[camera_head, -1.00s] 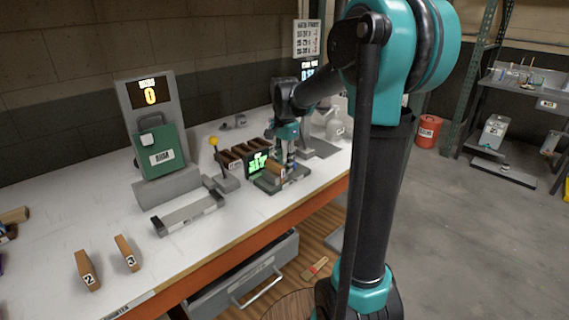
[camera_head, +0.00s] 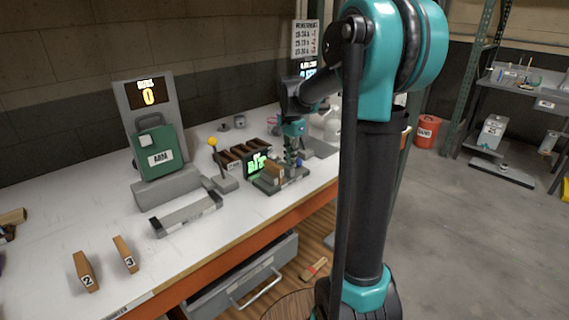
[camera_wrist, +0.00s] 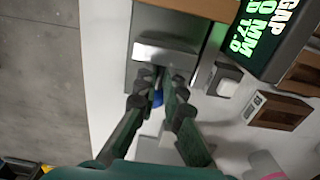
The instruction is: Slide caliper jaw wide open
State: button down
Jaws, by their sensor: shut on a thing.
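The caliper is a low grey fixture (camera_head: 283,182) on the bench, beside a dark display with green digits (camera_head: 257,164). In the wrist view the display (camera_wrist: 272,38) shows "GAP" and a partly cut-off figure in MM. A brown block (camera_head: 273,173) sits at the caliper's left part. The grey sliding jaw (camera_wrist: 165,54) fills the upper middle of the wrist view. My gripper (camera_head: 292,163) is at the caliper's right end; in the wrist view my gripper (camera_wrist: 164,84) is shut on the jaw's near end. A small blue piece (camera_wrist: 157,98) shows between the fingers; the exact contact is hidden.
A rack of brown blocks (camera_head: 243,153) stands behind the display, and a lever with a yellow knob (camera_head: 213,143) to its left. A grey tray (camera_head: 187,214) and blocks 2 (camera_head: 86,272) and 3 (camera_head: 125,254) lie further left. A drawer (camera_head: 240,283) stands open below.

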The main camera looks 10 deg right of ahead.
jog(key=shift+w+d, duration=0.25)
jog(key=shift+d, duration=0.05)
jog(key=c, duration=1.6)
grip_release()
notch_tip(320, 180, up, 12)
